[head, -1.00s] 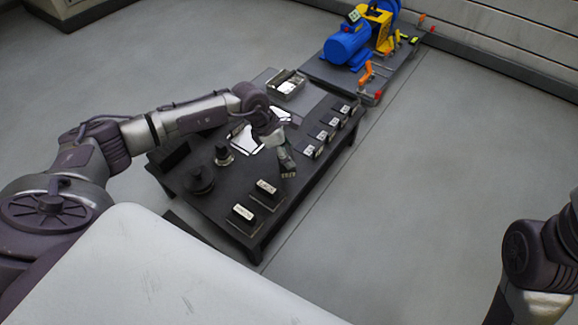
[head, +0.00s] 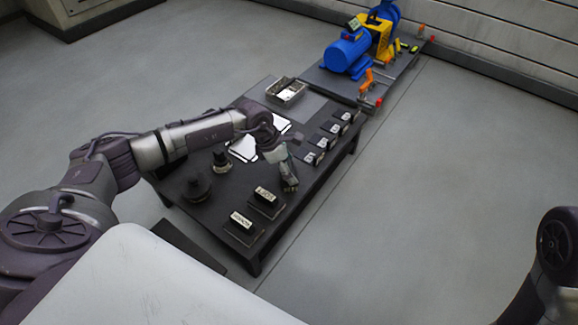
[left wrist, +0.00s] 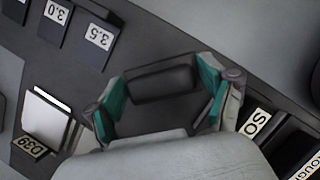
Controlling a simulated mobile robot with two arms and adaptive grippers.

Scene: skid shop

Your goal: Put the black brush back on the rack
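My left gripper (head: 289,183) reaches down over the right front part of the dark table. In the left wrist view its two teal-padded fingers (left wrist: 162,85) are spread wide. A plain black block (left wrist: 163,82), which may be the black brush, lies between them, lined up with the fingertips. The pads are close to its two ends; I cannot tell if they touch it. In the head view the gripper hides this block. Which part is the rack is not clear; two labelled black blocks on bases (head: 265,195) (head: 241,219) stand at the table's front.
Several numbered holders (head: 330,130) line the table's right edge. White sheets (head: 243,148), dark round parts (head: 197,186) and a metal tray (head: 286,91) are on the table. A blue motor with yellow parts (head: 347,54) stands behind. The floor at right is clear.

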